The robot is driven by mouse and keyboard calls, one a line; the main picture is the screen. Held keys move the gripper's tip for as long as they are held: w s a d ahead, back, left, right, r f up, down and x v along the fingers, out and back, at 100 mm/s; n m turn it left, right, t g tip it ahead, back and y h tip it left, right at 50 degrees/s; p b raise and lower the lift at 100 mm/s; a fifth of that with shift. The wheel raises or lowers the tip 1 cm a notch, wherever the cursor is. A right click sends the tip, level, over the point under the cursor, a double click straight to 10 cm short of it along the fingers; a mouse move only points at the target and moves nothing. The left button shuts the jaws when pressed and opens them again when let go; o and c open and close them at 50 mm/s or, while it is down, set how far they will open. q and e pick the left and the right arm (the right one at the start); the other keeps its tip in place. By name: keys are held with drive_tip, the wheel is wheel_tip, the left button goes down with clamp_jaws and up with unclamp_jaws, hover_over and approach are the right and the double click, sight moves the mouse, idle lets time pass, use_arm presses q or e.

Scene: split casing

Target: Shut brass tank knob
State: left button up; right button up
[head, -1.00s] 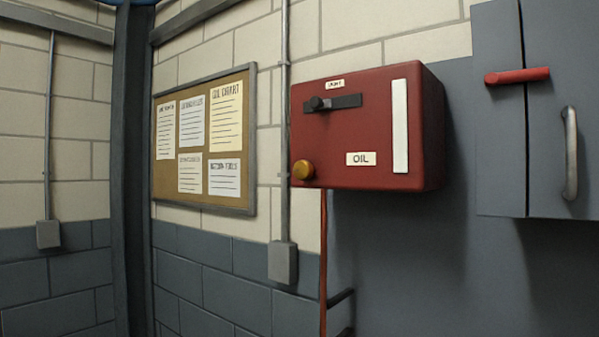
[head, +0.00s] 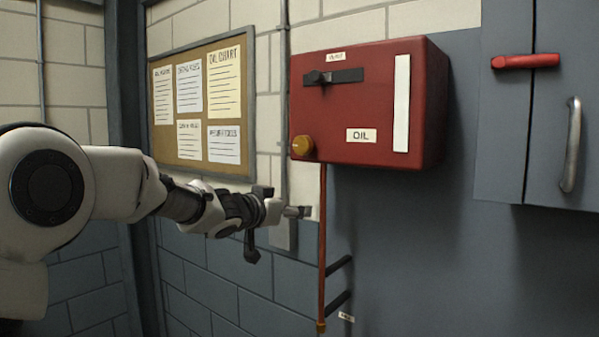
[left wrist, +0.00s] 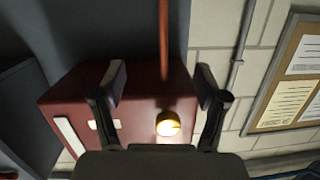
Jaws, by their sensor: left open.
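The brass knob (head: 302,146) is a round brass piece at the lower left of the red oil tank's front. The red tank (head: 375,120) hangs on the wall, with a white OIL label and a white vertical strip. My left gripper (head: 297,212) is below and to the left of the knob in the head view, apart from it. In the left wrist view the knob (left wrist: 169,123) shows between the two open, empty fingers (left wrist: 160,82). My right gripper is in neither view.
A black slide lever (head: 333,77) is on the tank's upper front. A copper pipe (head: 322,240) runs down from the tank beside my left gripper. A cork board (head: 250,120) hangs on the left wall. A grey cabinet (head: 500,130) with a red handle stands right.

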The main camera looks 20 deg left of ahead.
use_arm(q)
drive_tip(key=t, duration=0.2)
approach(300, 146)
drive_tip(key=w, duration=0.1)
drive_tip(key=shift+m, duration=0.4)
drive_tip(key=p+x, duration=0.2)
drive_tip(key=x, duration=0.2)
drive_tip(key=p+x, duration=0.2)
drive_tip(key=x, duration=0.2)
drive_tip(key=shift+w+d, duration=0.3)
drive_tip(key=shift+s, duration=0.15)
drive_tip(key=c, duration=1.2)
